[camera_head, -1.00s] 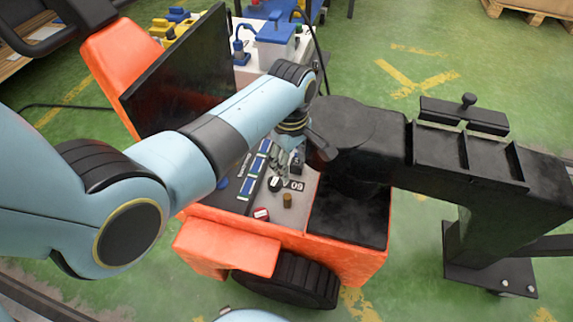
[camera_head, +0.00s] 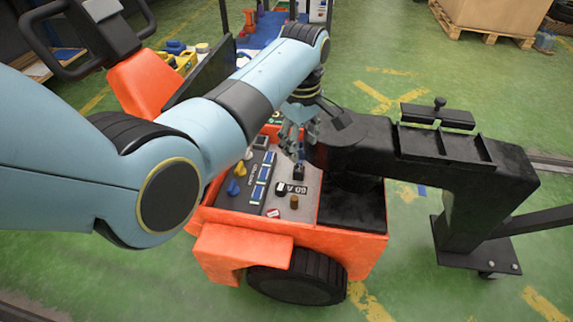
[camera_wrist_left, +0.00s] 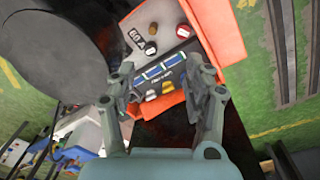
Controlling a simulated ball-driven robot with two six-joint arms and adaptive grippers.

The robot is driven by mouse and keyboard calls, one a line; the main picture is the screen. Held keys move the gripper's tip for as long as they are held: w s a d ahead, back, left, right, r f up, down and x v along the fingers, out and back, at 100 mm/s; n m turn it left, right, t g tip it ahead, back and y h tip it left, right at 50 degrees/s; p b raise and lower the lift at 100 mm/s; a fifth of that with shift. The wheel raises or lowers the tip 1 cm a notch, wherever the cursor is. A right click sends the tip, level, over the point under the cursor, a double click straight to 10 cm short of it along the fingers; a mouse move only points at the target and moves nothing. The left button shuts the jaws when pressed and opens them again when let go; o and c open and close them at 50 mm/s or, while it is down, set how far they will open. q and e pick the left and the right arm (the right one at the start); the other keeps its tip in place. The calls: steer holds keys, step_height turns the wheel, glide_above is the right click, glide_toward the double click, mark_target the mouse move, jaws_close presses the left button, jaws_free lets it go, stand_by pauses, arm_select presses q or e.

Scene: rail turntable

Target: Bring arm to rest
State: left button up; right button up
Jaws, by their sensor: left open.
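My left arm comes in from the left in the head view and reaches over the orange cart (camera_head: 245,242). My left gripper (camera_head: 298,140) hangs above the cart's control panel (camera_head: 240,195), beside the black stand. In the left wrist view the left gripper (camera_wrist_left: 165,90) has its two fingers spread apart with nothing between them. The grey panel with knobs, blue-white strips and a "60 A" label shows beyond the fingertips (camera_wrist_left: 165,50). My right gripper is not in view.
A black stand (camera_head: 455,190) with an arm reaches over the cart from the right. A dark screen (camera_head: 205,70) rises at the cart's back left. A box on a pallet (camera_head: 485,15) stands far right. Green floor is free in the right foreground.

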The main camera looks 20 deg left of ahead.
arm_select(q)
steer(key=shift+w+d+r+m, duration=0.15)
steer(key=shift+w+d+r, duration=0.1)
steer(key=shift+r, duration=0.3)
steer(key=shift+w+d+r+m, duration=0.15)
steer(key=shift+w+r, duration=0.05)
steer(key=shift+r, duration=0.35)
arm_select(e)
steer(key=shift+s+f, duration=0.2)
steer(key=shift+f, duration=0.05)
arm_select(q)
steer(key=shift+f, duration=0.1)
steer(key=s+a+f+m, duration=0.4)
steer(key=s+f, duration=0.8)
steer(key=s, duration=0.6)
steer(key=s+a+f+m, duration=0.4)
steer(key=s+f, duration=0.8)
steer(key=s, duration=0.7)
steer(key=s+a+f+m, duration=0.4)
steer(key=s+f, duration=0.8)
steer(key=s, duration=0.6)
steer(key=shift+s+a+m+y, duration=0.2)
steer(key=shift+a+m+y, duration=0.2)
steer(key=shift+m, duration=0.2)
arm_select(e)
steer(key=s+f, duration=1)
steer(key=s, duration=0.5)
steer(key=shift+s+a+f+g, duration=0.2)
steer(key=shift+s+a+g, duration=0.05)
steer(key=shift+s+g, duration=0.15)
